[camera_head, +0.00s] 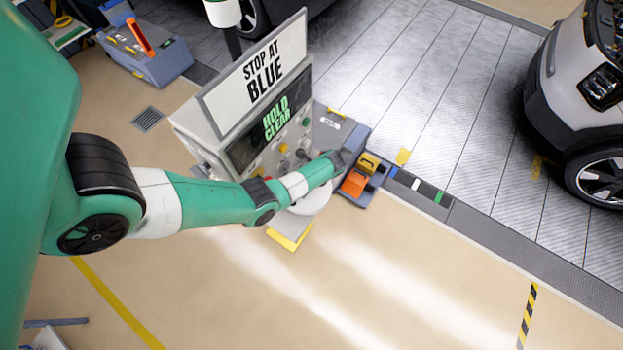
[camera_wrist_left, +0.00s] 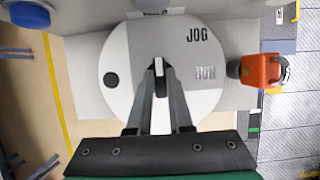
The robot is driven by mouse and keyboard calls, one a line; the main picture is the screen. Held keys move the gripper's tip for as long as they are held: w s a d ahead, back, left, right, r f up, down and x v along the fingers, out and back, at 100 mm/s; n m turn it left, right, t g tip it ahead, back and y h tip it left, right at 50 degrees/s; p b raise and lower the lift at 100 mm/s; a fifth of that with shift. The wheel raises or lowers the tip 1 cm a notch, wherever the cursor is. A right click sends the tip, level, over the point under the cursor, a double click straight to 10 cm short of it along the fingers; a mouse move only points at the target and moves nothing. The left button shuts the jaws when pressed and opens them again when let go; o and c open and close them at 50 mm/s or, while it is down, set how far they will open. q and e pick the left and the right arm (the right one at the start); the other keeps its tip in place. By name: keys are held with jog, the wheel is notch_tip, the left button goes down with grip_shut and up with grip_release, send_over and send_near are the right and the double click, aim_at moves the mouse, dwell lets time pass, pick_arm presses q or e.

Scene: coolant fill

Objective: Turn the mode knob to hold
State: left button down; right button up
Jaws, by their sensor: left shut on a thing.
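The mode knob (camera_wrist_left: 160,85) is a dark grip at the middle of a round grey and white dial plate (camera_wrist_left: 115,48) in the left wrist view. The plate carries the word JOG at upper right, RUN below it, and a dark round spot on the left. My left gripper (camera_wrist_left: 160,68) is shut on the knob, one finger on each side. In the head view the white plate (camera_head: 315,203) shows partly below my left wrist, which hides the knob and fingertips. The console screen (camera_head: 272,118) reads HOLD CLEAR. My right gripper is not in view.
A sign (camera_head: 262,72) reading STOP AT BLUE stands atop the console. An orange object (camera_head: 355,183) sits right of the dial; an orange item (camera_wrist_left: 260,70) also shows in the wrist view. A vehicle (camera_head: 580,90) stands at far right. The floor in front is clear.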

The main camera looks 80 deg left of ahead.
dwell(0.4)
pick_arm(q)
jog(key=c, duration=0.8)
grip_release()
jog(key=p+v, duration=0.2)
jog(key=v, duration=0.9)
jog(key=shift+r, duration=0.3)
jog(key=shift+w, duration=0.1)
